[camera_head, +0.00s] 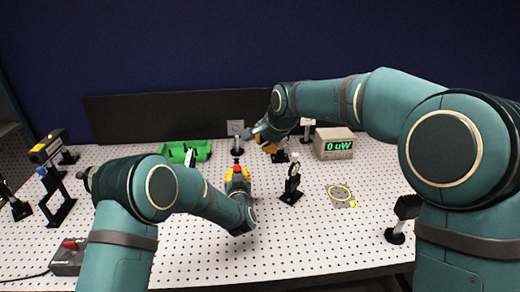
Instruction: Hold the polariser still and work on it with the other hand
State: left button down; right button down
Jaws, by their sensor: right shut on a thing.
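What looks like the polariser is a light grey mount (235,128) on a short post near the middle back of the perforated board, in front of the black panel. My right gripper (246,134) reaches in from the right and is shut at the mount's right side; its fingertips are small and partly merge with the mount. My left gripper (238,172) is just in front of and below the mount, pointing away from me. Its yellow and dark parts show beyond the wrist, but the finger gap is too small to make out.
A green tray (205,149) lies behind left. A meter (335,143) reading 0 uW stands behind right. A black post mount (291,184) and a yellow-ringed plate (342,196) are right of centre. A laser-like unit (48,147) stands left. The front middle board is clear.

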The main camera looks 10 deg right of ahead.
jog(key=shift+v, duration=0.75)
pick_arm(q)
jog(key=c, duration=1.1)
grip_release()
jog(key=shift+o, duration=0.2)
jog(key=shift+s, duration=0.15)
